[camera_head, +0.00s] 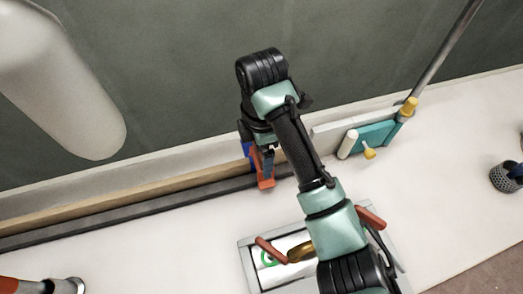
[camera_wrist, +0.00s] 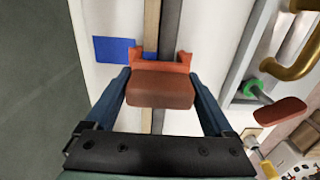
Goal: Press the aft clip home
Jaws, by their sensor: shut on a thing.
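My gripper (camera_wrist: 160,84) has its two blue fingers closed on an orange-red clip (camera_wrist: 160,93), which it grips by a broad brown-red block. The clip's two prongs point away from my gripper, on either side of a dark strip (camera_wrist: 170,30) and a wooden strip (camera_wrist: 152,25). In the head view the clip (camera_head: 265,182) shows just below my gripper (camera_head: 262,160), at the dark strip (camera_head: 110,217) along the wall's foot. I cannot tell whether the clip touches the strip or how far it is seated.
A blue patch (camera_wrist: 113,49) lies beside the clip. A tray (camera_head: 252,272) with a brass handle (camera_head: 302,251) and red-handled parts sits under my arm. A teal block with yellow knobs (camera_head: 376,134) stands right. A dark mesh cup (camera_head: 504,177) is far right. White surface at lower left is mostly clear.

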